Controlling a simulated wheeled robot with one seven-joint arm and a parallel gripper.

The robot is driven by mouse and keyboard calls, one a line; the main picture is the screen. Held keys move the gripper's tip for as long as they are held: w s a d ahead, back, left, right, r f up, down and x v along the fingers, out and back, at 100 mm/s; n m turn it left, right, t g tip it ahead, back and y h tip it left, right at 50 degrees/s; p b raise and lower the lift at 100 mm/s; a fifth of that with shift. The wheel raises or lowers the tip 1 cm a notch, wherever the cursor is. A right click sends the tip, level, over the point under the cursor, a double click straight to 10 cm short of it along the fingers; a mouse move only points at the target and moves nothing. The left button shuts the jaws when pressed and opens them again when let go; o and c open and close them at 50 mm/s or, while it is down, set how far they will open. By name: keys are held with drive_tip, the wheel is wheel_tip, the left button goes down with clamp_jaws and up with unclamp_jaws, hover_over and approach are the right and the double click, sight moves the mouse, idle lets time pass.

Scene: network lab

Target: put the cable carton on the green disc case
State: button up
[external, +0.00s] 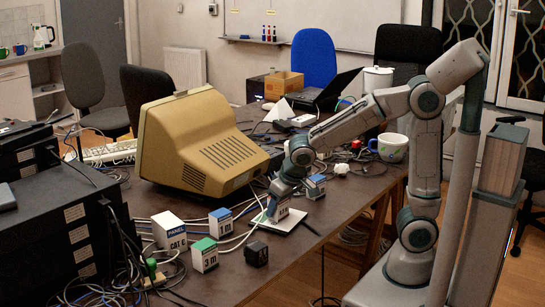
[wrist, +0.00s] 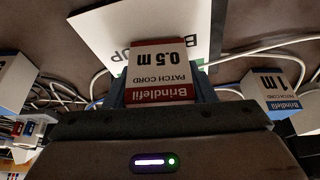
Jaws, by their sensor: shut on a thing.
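The cable carton (wrist: 160,72) is a white box with red bands, marked "PATCH CORD 0.5 m". My gripper (wrist: 160,95) is shut on it, and blue finger parts show on both sides. In the external view my gripper (external: 285,192) points down with the carton (external: 282,209) beneath it. In the external view the case (external: 290,224) lies on the table under the carton. The carton overlaps the case in both views; I cannot tell whether they touch. The carton hides part of the case.
A green 3 m carton (external: 204,256), a blue carton (external: 220,223), a CAT 6 carton (external: 168,233) and a black box (external: 256,254) stand left. The monitor (external: 195,140) is close behind.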

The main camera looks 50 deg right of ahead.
drive_tip(key=shift+f, duration=0.15)
drive_tip(key=o, duration=1.1)
drive_tip(key=shift+c, duration=0.2)
